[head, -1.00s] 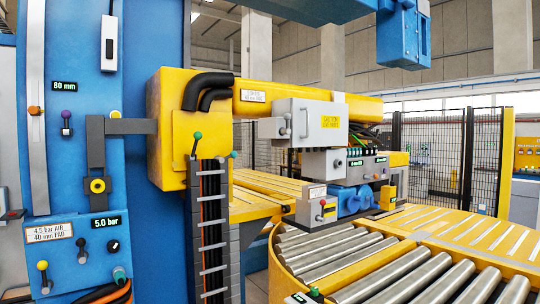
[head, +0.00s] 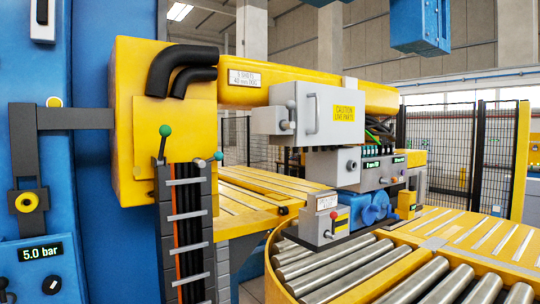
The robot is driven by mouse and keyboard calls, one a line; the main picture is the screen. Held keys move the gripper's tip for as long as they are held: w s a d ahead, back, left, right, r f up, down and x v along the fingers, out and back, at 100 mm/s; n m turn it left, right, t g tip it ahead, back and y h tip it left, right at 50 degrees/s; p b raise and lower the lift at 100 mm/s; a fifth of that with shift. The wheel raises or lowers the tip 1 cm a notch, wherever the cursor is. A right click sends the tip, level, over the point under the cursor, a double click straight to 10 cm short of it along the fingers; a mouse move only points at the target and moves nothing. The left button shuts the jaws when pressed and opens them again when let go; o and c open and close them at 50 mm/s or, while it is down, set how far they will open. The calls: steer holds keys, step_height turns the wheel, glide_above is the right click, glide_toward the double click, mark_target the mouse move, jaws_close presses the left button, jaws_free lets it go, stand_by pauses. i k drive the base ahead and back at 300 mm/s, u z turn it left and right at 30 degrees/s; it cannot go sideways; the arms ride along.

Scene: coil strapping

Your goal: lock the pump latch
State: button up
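My gripper is not in view. I see no part that I can surely name as the pump latch. A blue pump-like unit (head: 373,208) sits on the machine above the rollers, right of centre. A grey cabinet (head: 318,112) with a bar handle and a yellow caution label hangs from the yellow beam. A green-ball lever (head: 165,131) stands upright on the yellow column. Any latch position is too small to tell.
A yellow beam (head: 255,92) spans above the line. Steel rollers (head: 400,282) in a curved yellow frame fill the lower right. A dark cable chain (head: 186,235) stands at the lower left. A blue block (head: 420,25) hangs at the top right. Mesh fencing (head: 490,150) lies behind.

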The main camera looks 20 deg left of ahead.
mark_target(218, 156)
steer(key=i, duration=0.65)
steer(key=u, duration=0.8)
steer(key=i, duration=0.55)
steer(key=u, duration=0.6)
